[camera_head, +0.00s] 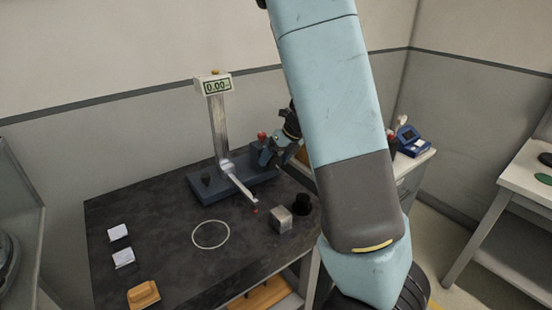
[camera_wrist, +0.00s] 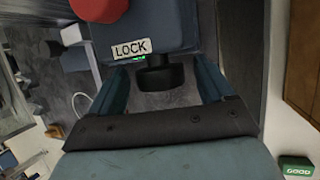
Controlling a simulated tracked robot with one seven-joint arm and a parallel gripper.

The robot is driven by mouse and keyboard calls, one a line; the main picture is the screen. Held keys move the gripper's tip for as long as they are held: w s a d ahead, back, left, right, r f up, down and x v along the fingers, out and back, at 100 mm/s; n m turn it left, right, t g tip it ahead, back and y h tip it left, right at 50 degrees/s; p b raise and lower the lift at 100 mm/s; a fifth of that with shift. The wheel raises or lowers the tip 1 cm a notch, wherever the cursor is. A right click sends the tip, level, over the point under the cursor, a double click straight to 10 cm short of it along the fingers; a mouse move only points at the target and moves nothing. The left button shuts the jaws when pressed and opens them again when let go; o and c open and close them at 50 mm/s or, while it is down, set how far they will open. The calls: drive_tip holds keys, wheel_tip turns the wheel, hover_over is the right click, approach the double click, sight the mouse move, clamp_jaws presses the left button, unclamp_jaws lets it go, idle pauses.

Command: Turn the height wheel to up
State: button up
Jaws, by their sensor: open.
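A height gauge stands at the back of the dark table, with a blue base (camera_head: 205,187), an upright metal column (camera_head: 217,125) and a display (camera_head: 213,86) that reads 0.00. A dark blue block with a red knob (camera_head: 262,136) is at its right; the red knob also shows in the wrist view (camera_wrist: 98,8). My gripper (camera_head: 275,152) is open beside this block. In the wrist view a black knob (camera_wrist: 160,76) sits between the open fingers of my gripper (camera_wrist: 161,82), under a LOCK label (camera_wrist: 131,48). I cannot tell whether this knob is the height wheel.
A metal cube (camera_head: 281,220) and a black cylinder (camera_head: 302,204) stand on the table (camera_head: 165,235) in front of the gauge. A white ring (camera_head: 210,234) marks the tabletop. White blocks (camera_head: 118,232) and a wooden piece (camera_head: 143,295) lie at the left. A green GOOD sign (camera_wrist: 296,167) shows below right.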

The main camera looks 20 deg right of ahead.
drive_tip(key=shift+c, duration=0.2)
